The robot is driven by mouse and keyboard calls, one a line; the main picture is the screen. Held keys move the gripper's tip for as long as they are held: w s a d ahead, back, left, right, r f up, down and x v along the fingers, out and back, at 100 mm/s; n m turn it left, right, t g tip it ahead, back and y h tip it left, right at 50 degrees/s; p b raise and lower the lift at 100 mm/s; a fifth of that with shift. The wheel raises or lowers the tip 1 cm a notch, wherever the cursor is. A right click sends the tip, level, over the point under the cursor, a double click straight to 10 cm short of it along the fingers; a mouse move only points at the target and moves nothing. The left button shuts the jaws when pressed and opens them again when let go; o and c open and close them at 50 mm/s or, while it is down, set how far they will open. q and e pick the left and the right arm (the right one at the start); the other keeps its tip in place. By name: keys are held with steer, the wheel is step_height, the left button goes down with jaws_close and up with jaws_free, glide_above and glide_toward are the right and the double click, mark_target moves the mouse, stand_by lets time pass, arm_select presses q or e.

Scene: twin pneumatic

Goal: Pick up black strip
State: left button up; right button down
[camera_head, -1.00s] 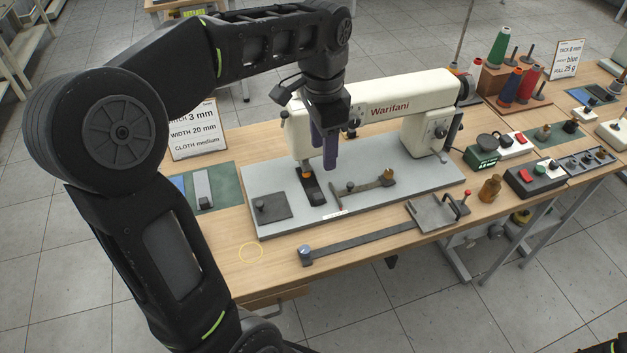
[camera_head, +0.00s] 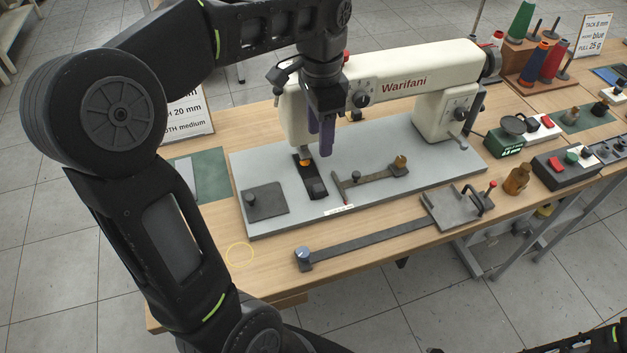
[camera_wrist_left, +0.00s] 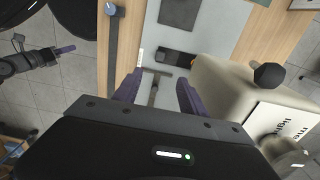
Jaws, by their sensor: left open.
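A black strip (camera_head: 309,176) lies on the grey bed plate of the sewing machine (camera_head: 400,88), near the needle end, with an orange part at its far end. It also shows in the left wrist view (camera_wrist_left: 176,56), beyond my fingers. My left gripper (camera_head: 320,138), with purple fingers, points down in front of the machine head. In the left wrist view my left gripper (camera_wrist_left: 158,92) is open, with nothing held between its fingers. It is above the bed plate, apart from the strip. My right gripper (camera_wrist_left: 64,50) shows small at the left of the wrist view; its opening is unclear.
A long dark bar (camera_head: 370,240) with a clamp plate (camera_head: 455,207) lies along the front edge. A grey pad (camera_head: 265,201) and a small lever (camera_head: 375,177) are on the bed plate.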

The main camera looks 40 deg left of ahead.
arm_select(q)
glide_above(319, 187)
step_height(319, 187, down, 10)
steer(key=shift+f, duration=0.25)
steer(key=shift+f, duration=0.15)
steer(key=shift+f, duration=2.4)
jaws_close()
